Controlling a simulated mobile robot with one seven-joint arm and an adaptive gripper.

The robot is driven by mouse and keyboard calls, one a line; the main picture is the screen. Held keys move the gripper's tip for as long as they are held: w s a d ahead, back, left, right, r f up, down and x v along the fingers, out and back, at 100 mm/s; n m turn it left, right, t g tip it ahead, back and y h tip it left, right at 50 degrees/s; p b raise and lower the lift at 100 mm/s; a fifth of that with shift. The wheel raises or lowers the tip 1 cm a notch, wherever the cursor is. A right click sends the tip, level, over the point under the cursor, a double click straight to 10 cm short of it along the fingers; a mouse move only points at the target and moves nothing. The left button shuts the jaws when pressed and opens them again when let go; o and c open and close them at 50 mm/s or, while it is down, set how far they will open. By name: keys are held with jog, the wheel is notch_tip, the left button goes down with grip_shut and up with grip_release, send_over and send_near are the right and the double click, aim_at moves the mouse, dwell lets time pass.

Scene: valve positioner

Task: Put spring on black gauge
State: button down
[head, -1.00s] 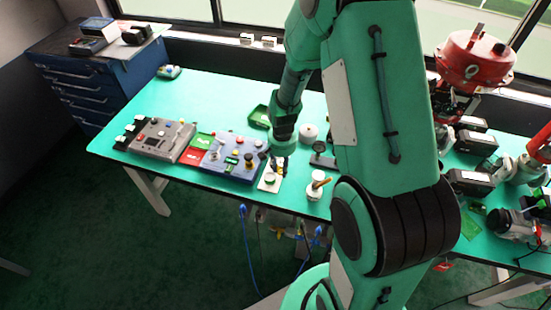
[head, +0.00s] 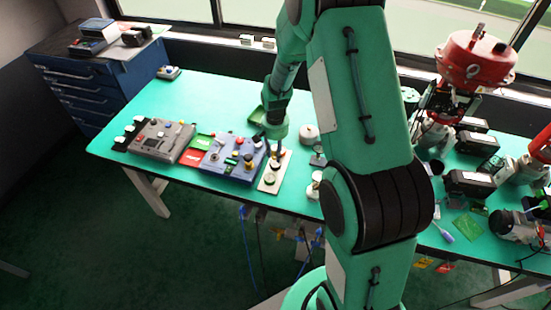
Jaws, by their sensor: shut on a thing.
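My gripper (head: 275,147) is small and dark in the head view, pointing down by the right end of the blue panel box. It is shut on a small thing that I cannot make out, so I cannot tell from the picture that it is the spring. The blue box (head: 222,168) carries several small round parts, among them a dark round one (head: 248,161) that may be the black gauge. A white plate (head: 266,187) with small round parts lies just right of the box, below and near the gripper. I cannot make out the spring elsewhere.
A grey panel box (head: 158,139) and red and green trays (head: 193,156) stand left of the blue box. White round parts (head: 309,133) stand to the right, partly behind my arm.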

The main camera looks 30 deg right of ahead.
aim_at(275, 147)
jog(key=shift+f+b, duration=0.35)
jog(key=shift+f, duration=1.4)
jog(key=c, duration=1.4)
grip_release()
jog(key=shift+f, duration=0.1)
notch_tip(275, 147, up, 12)
jog(key=shift+r+p, duration=0.15)
jog(key=shift+p, duration=0.95)
